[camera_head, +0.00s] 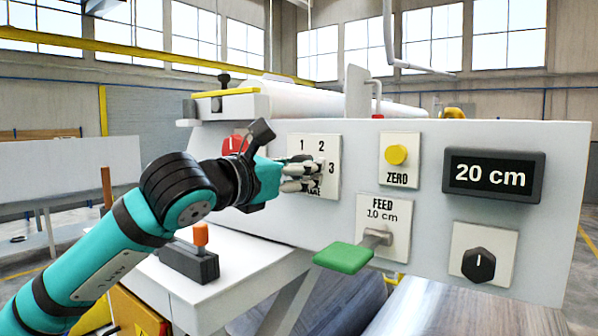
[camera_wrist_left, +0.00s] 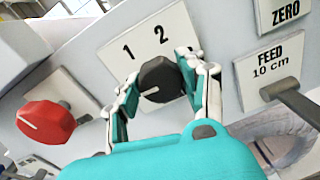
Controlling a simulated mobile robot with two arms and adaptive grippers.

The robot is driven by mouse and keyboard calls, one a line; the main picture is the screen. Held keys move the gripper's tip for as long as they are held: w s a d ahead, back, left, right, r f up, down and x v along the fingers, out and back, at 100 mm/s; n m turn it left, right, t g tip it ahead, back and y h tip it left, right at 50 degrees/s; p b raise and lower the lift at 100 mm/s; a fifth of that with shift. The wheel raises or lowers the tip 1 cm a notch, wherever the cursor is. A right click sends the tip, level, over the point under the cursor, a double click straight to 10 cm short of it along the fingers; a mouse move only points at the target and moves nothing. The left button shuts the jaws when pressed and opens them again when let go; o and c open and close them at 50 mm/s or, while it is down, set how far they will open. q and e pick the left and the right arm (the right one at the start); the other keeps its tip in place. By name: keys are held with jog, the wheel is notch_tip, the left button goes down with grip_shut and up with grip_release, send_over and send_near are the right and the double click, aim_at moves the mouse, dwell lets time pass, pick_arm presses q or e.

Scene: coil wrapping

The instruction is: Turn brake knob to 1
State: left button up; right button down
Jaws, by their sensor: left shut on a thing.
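The brake knob (camera_wrist_left: 160,79) is black and round with a white pointer line. In the left wrist view the line points to the lower left, away from the printed 1 and 2. The knob sits on a white dial plate (camera_head: 303,147) with 1, 2 and 3 in the head view; the lower lettering is partly covered. My left gripper (camera_head: 316,176) has its fingers on both sides of the knob and is shut on it, also in the left wrist view (camera_wrist_left: 161,84). In the head view the fingers hide the knob. My right gripper is not in view.
A red knob (camera_wrist_left: 45,122) is left of the dial. To the right are the yellow ZERO button (camera_head: 397,155), the green FEED lever (camera_head: 343,257), a display (camera_head: 493,176) reading 20 cm and another black knob (camera_head: 479,265). An orange-topped lever (camera_head: 201,234) stands below my left wrist.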

pick_arm(q)
jog(key=m+b, duration=0.4)
jog(key=b, duration=0.1)
jog(key=shift+f+m, duration=0.2)
jog(key=shift+m, duration=0.1)
jog(key=m+b, duration=0.2)
jog(key=m, duration=0.1)
jog(key=shift+r, duration=0.15)
jog(key=shift+m+b, duration=0.45)
jog(key=shift+m, duration=1.35)
jog(key=o, duration=1.2)
